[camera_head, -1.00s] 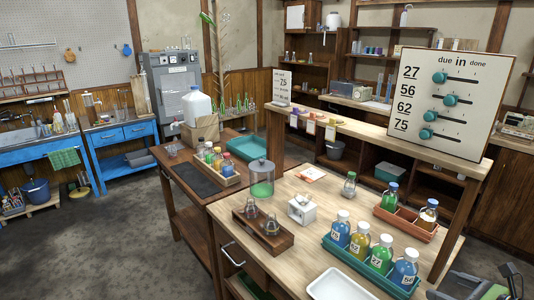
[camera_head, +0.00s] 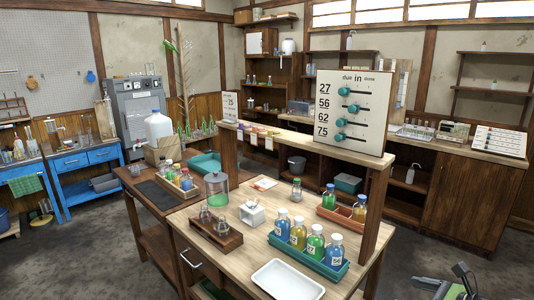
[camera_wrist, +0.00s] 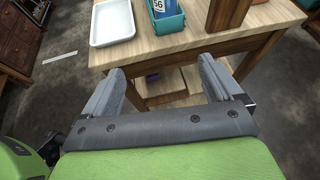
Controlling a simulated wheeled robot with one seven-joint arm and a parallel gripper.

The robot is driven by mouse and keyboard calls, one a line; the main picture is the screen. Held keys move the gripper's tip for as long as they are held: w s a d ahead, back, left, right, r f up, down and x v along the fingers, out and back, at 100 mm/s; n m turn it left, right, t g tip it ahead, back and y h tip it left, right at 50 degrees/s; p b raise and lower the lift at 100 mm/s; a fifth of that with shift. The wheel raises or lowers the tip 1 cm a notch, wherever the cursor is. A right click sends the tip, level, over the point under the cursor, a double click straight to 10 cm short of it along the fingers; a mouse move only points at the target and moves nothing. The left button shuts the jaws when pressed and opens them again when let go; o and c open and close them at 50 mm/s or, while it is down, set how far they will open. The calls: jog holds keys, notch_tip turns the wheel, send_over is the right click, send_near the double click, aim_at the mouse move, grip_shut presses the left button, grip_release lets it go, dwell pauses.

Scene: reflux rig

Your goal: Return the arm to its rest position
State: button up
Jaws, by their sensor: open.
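My gripper (camera_wrist: 165,85) is open and empty in the wrist view, its two grey fingers apart on either side. Its fingers point toward the front edge of the wooden bench (camera_wrist: 190,42), with open air between them. In the head view only a small green and dark part of my arm (camera_head: 448,288) shows at the bottom right, off the bench's right side.
The bench holds a white tray (camera_head: 288,281), a teal rack (camera_head: 310,262) of bottles, an orange rack (camera_head: 341,218) and a wooden flask holder (camera_head: 216,234). The teal rack also shows in the wrist view (camera_wrist: 168,24). Floor right of the bench (camera_head: 420,245) is clear.

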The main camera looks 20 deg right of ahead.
jog(key=w+a+r+n+g+p, duration=0.1)
jog(key=w+a+r+n+g, duration=0.15)
jog(key=a+n, duration=0.45)
jog(key=w+a+r+n+g+h+p, duration=0.1)
jog(key=a+r+n+g, duration=0.25)
jog(key=a, duration=0.55)
jog(key=w+a+r+n+g+p, duration=0.2)
jog(key=a+r+n, duration=0.2)
jog(key=a+n, duration=0.3)
jog(key=s+a+r+n+h+p, duration=0.1)
jog(key=s+a+r+n, duration=0.1)
jog(key=s+a+n, duration=0.2)
jog(key=s+a+r+n+h+p, duration=0.1)
jog(key=s+a+r+n, duration=0.1)
jog(key=s+a+n, duration=0.2)
jog(key=s+a+r+n+t+h+p, duration=0.1)
jog(key=s+a+r+n, duration=0.1)
jog(key=s+a+n, duration=0.2)
jog(key=s+n, duration=0.2)
jog(key=s, duration=0.2)
jog(key=shift+s+a+r, duration=0.25)
jog(key=shift+s+r, duration=0.1)
jog(key=shift+r, duration=0.05)
